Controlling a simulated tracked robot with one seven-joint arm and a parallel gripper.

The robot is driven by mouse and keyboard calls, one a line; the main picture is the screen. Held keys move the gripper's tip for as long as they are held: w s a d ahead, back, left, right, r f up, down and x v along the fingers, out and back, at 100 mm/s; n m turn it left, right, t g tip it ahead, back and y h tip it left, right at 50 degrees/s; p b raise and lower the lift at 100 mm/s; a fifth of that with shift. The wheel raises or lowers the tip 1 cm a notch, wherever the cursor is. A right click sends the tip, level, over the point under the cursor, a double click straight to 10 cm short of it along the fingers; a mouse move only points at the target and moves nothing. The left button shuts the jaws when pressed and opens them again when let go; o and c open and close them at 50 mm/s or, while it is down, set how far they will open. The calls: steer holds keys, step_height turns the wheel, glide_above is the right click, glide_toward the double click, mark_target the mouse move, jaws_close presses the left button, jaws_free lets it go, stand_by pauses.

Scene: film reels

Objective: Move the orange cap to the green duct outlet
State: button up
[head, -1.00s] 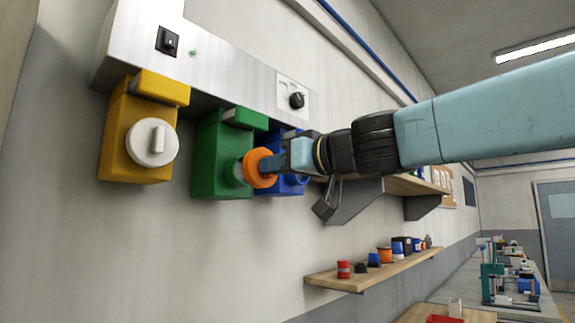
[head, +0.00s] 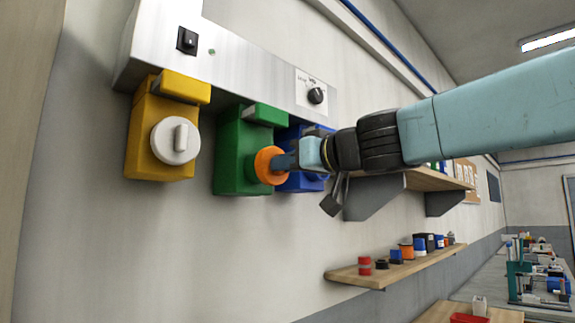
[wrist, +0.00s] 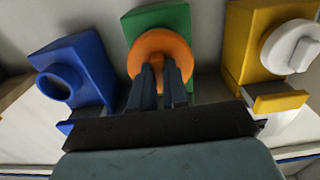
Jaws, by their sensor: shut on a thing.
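The orange cap (head: 268,164) is a round disc held at the front of the green duct outlet (head: 235,155). My gripper (head: 285,163) is shut on the cap's grip. In the wrist view the orange cap (wrist: 160,54) lies between my fingertips (wrist: 160,70), over the front face of the green outlet (wrist: 158,17). The cap hides the outlet's opening, and I cannot tell whether it is seated or just in front.
A yellow outlet (head: 150,110) with a white cap (head: 175,140) is left of the green one. A blue outlet (head: 292,180) with an open round port (wrist: 60,82) is on the other side. A metal panel (head: 240,70) sits above; a shelf (head: 385,267) is below right.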

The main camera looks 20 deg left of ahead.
steer(key=shift+x, duration=1.4)
stand_by(0.4)
steer(key=o, duration=0.7)
steer(key=shift+o, duration=0.2)
steer(key=v, duration=1.4)
steer(key=shift+a, duration=0.1)
